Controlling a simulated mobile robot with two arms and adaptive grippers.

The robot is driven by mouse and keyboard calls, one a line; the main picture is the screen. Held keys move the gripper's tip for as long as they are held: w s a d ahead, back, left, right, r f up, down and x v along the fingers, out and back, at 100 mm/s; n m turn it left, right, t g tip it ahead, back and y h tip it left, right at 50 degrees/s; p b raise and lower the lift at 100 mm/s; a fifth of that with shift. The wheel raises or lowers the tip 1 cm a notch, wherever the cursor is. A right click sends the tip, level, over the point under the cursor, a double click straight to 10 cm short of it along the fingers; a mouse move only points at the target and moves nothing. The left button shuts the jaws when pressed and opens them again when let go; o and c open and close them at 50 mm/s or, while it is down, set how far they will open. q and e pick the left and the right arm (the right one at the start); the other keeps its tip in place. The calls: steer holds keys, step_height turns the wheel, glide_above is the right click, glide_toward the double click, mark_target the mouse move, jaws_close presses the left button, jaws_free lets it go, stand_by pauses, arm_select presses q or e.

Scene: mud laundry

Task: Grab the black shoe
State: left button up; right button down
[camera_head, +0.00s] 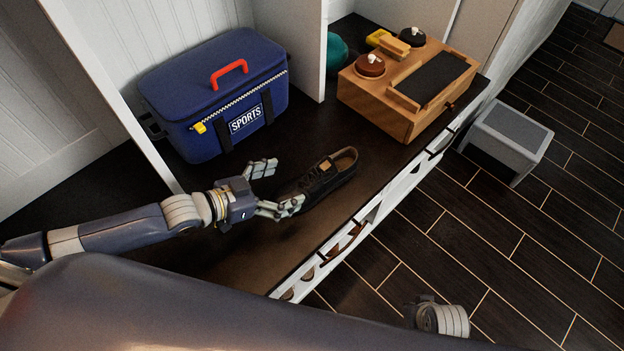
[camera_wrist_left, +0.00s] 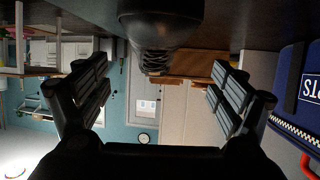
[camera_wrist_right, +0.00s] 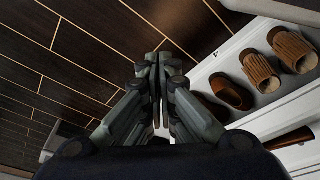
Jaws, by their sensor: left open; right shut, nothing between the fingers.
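The black shoe (camera_head: 325,177) lies on the dark bench top, its toe toward my left gripper and its opening at the far right end. My left gripper (camera_head: 278,188) is open at the toe end, with one finger on each side of the toe's line. In the left wrist view the shoe (camera_wrist_left: 160,32) shows at the top, centred between the spread fingers (camera_wrist_left: 160,85). I cannot tell whether a finger touches it. My right gripper (camera_wrist_right: 156,62) is shut and empty, low beside the bench's shoe shelf.
A blue sports cooler bag (camera_head: 215,95) stands behind my left gripper. A wooden box (camera_head: 405,85) with brushes and round tins stands beyond the shoe. A grey step stool (camera_head: 507,137) is on the dark tiled floor. Brown slippers (camera_wrist_right: 275,65) sit in the shelf near my right gripper.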

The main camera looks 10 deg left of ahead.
mark_target(299, 184)
arm_select(q)
steer(key=x, duration=0.2)
steer(key=shift+w+d+f, duration=0.15)
steer(key=shift+w, duration=0.05)
steer(key=w+d+f, duration=0.1)
steer(key=w+d+f+b, duration=0.1)
steer(key=shift+d+f+b, duration=0.2)
steer(key=shift+d+b, duration=0.1)
steer(key=shift+d, duration=0.05)
steer(key=shift+w+d+f, duration=0.2)
steer(key=shift+w+d, duration=0.2)
steer(key=shift+w, duration=0.05)
arm_select(e)
steer(key=w+v, duration=0.1)
steer(key=v, duration=0.5)
steer(key=shift+w+r, duration=0.55)
steer(key=shift+r, duration=0.05)
arm_select(q)
steer(key=c, duration=1.3)
